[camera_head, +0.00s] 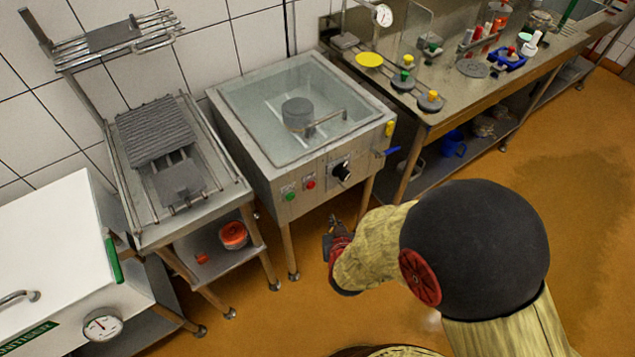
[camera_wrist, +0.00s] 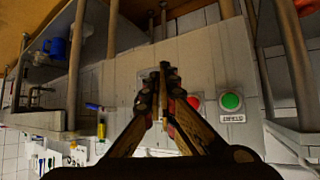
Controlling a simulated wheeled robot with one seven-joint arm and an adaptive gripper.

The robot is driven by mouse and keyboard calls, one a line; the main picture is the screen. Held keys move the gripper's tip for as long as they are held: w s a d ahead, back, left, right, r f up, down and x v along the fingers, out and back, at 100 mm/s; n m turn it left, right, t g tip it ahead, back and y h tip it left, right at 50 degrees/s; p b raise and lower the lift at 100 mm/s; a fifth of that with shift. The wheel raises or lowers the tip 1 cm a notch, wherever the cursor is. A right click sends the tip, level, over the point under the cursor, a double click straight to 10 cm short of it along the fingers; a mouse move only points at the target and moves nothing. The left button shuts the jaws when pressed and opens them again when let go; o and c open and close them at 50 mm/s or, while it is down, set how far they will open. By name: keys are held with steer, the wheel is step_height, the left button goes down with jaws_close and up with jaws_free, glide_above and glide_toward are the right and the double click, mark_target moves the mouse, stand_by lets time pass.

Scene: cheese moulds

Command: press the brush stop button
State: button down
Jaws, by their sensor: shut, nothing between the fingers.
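The red button (camera_head: 310,184) is on the front panel of the steel basin unit (camera_head: 262,172), between a green button (camera_head: 290,197) and a black knob (camera_head: 341,171). The small labels by the buttons are too small to read surely. My gripper (camera_head: 331,232) is in front of the panel, lower in the picture than the red button and a little right of it. In the wrist view my gripper (camera_wrist: 163,78) is shut and empty, with the red button (camera_wrist: 195,102) just right of the fingers, partly covered, and the green button (camera_wrist: 231,101) farther right. The knob is hidden there.
A blue-handled valve (camera_head: 387,152) sticks out at the unit's right corner. A steel rack table (camera_head: 190,220) stands left, a white cabinet (camera_head: 60,255) farther left, and a cluttered counter (camera_head: 440,118) right. The orange floor in front is open.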

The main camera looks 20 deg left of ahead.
mark_target(311, 185)
steer(key=shift+w+r, duration=0.4)
steer(key=shift+r, duration=0.15)
steer(key=shift+a, duration=0.1)
steer(key=w+a, duration=0.5)
steer(key=a, duration=0.1)
steer(key=shift+w+a, duration=0.3)
stand_by(1.4)
steer(key=shift+w+a, duration=0.3)
steer(key=shift+a, duration=0.05)
steer(key=shift+w+a, duration=0.35)
steer(key=shift+a, duration=0.05)
stand_by(0.8)
steer(key=shift+d, duration=0.1)
steer(key=shift+s+d, duration=0.65)
